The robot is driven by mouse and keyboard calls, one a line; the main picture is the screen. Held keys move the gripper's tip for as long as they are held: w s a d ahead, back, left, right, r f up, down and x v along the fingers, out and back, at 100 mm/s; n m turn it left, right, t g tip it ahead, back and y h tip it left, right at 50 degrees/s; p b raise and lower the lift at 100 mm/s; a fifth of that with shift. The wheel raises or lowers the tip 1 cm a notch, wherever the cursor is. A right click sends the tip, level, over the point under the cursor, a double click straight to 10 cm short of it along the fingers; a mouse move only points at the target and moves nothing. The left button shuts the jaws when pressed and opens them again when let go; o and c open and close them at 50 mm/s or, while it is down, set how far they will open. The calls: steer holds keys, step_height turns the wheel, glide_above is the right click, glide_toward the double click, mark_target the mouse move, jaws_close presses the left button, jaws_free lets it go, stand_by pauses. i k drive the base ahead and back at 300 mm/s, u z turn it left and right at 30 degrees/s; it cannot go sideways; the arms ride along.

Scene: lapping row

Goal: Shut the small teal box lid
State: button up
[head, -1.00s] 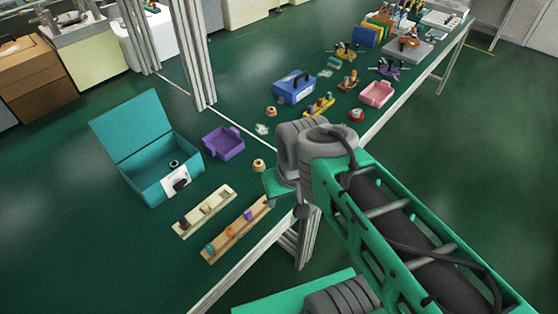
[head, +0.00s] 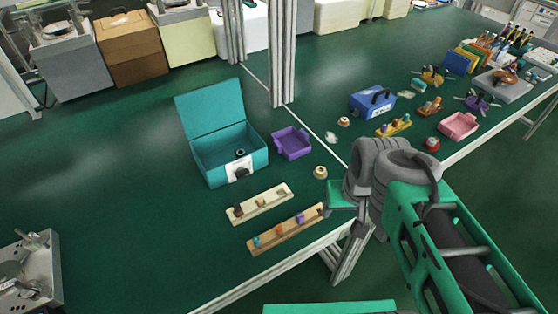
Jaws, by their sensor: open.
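The teal box (head: 212,171) stands on the green bench left of centre in the head view. Its lid (head: 210,108) is raised and leans back from the rear edge, so the box is open. A small dark ring-shaped item (head: 240,153) shows inside. A white plate with a dark part (head: 239,171) is on the box front. My green and grey arm reaches in from the lower right, well to the right of the box and apart from it. I cannot make out my gripper's fingers.
A purple tray (head: 292,144) sits close to the right of the box. Two peg racks (head: 262,206) (head: 280,236) lie in front. A blue case (head: 372,103) and a pink tray (head: 459,126) stand farther right. Metal posts (head: 283,60) rise behind. The bench left of the box is clear.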

mark_target(206, 109)
steer(key=u, duration=0.4)
steer(key=i, duration=0.6)
steer(key=u, duration=0.6)
